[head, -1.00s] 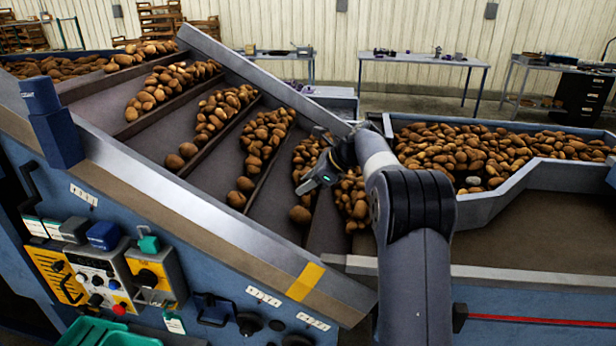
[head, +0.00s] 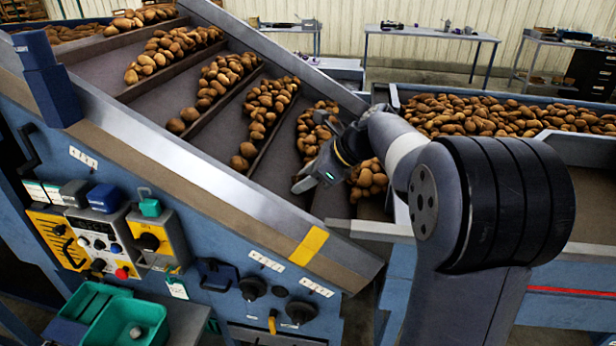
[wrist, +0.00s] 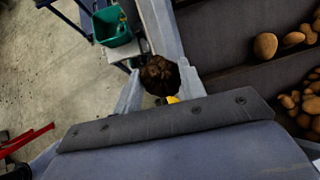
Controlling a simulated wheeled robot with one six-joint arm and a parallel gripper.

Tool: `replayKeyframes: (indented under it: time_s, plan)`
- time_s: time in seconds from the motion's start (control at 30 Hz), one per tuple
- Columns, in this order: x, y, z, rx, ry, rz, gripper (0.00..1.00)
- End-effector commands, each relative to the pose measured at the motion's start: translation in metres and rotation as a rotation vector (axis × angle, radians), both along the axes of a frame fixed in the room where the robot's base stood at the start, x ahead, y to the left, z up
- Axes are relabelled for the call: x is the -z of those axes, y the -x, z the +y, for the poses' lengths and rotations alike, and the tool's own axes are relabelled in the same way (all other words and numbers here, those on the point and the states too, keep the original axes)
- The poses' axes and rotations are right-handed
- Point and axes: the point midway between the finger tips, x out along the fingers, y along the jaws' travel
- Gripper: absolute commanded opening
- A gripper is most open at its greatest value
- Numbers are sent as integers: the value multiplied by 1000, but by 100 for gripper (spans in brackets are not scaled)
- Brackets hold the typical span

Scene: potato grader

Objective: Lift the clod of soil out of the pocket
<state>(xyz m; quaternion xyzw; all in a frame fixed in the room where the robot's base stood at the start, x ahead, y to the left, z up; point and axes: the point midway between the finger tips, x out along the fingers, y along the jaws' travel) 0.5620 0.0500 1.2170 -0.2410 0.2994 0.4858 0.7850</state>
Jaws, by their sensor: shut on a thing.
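The clod of soil (wrist: 159,76) is a dark brown, rough lump held between the two pale fingers of my gripper (wrist: 160,88) in the wrist view. Behind it there show the grader's grey side rail and the floor. In the head view my gripper (head: 306,182) hangs over the lower end of the sloping deck, near the front rail, with its fingers pointing left. I cannot make out the clod in that view. The pockets (head: 218,125) are dark sloping channels between dividers, several of them holding potatoes.
The grey front rail (head: 200,165) with a yellow stripe borders the deck. Green bins (head: 90,312) stand below the control boxes (head: 105,235); one holds a small pale lump. A potato-filled hopper (head: 500,115) lies to the right. Part of the floor (wrist: 50,85) is clear.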

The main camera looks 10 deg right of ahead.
Motion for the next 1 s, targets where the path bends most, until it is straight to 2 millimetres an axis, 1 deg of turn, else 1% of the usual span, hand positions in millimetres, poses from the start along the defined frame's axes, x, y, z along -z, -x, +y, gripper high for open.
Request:
replayKeyframes:
  time_s: [0.03, 0.6, 0.8, 1.0]
  plan:
    - [5, 8, 2, -1, 1, -4, 16]
    - [3, 88, 23, -1, 0, -3, 16]
    - [1, 105, 28, -1, 1, -1, 16]
    - [0, 111, 29, -1, 1, 0, 16]
